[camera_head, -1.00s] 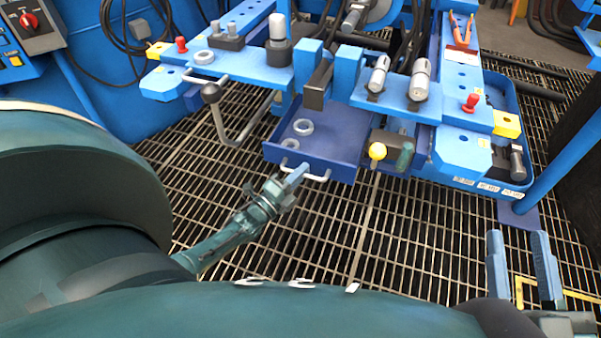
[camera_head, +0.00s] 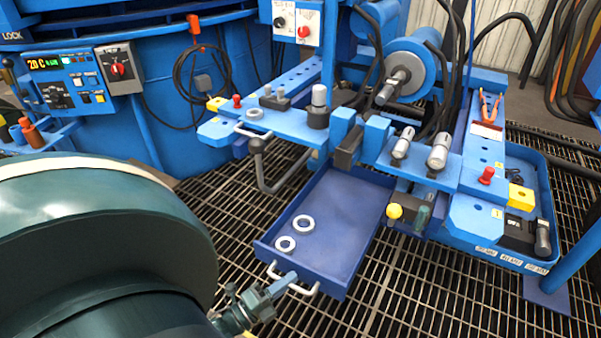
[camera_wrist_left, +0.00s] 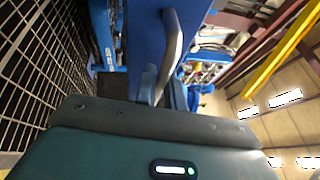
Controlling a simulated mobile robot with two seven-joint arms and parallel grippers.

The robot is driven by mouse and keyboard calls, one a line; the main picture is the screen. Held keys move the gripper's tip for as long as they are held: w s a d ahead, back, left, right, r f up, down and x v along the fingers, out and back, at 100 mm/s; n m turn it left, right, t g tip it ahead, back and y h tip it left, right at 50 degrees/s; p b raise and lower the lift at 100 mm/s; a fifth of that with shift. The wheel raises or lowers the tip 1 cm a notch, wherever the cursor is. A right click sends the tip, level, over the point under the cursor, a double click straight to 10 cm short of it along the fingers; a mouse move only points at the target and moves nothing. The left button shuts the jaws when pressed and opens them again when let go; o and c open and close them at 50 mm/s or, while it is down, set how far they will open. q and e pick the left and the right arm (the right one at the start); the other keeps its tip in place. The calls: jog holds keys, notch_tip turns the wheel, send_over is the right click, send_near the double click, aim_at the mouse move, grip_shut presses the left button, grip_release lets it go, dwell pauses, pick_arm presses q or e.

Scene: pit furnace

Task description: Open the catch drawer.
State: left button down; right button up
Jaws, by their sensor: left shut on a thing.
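The catch drawer (camera_head: 345,215) is a dark blue open tray under the blue bench. It stands well out from the bench, with two metal rings (camera_head: 303,223) lying inside. Its pale bar handle (camera_head: 304,291) is on the front face. My left gripper (camera_head: 286,284) is at the handle, with its fingers shut on it. In the left wrist view the handle (camera_wrist_left: 172,50) runs down between the fingers (camera_wrist_left: 150,85), against the blue drawer front. My right gripper is not in view.
The blue bench (camera_head: 465,212) carries clamps, cylinders and red knobs. A lever with a dark ball (camera_head: 256,146) hangs left of the drawer, and a yellow knob (camera_head: 394,212) sits close to its right side. The grating floor (camera_head: 440,295) in front is clear.

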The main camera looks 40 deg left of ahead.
pick_arm(q)
jog(key=shift+s+d+p, duration=0.1)
jog(key=shift+s+d, duration=0.1)
jog(key=shift+s, duration=0.65)
jog(key=shift+s+d+p, duration=0.15)
jog(key=shift+s+d, duration=0.05)
jog(key=shift+s, duration=0.7)
jog(key=shift+s+d+p, duration=0.1)
jog(key=shift+s+d, duration=0.1)
jog(key=shift+s, duration=0.65)
jog(key=c, duration=1.5)
grip_release()
jog(key=v, duration=1.3)
jog(key=shift+b, duration=0.3)
jog(key=shift+s+a, duration=0.1)
jog(key=shift+s, duration=0.05)
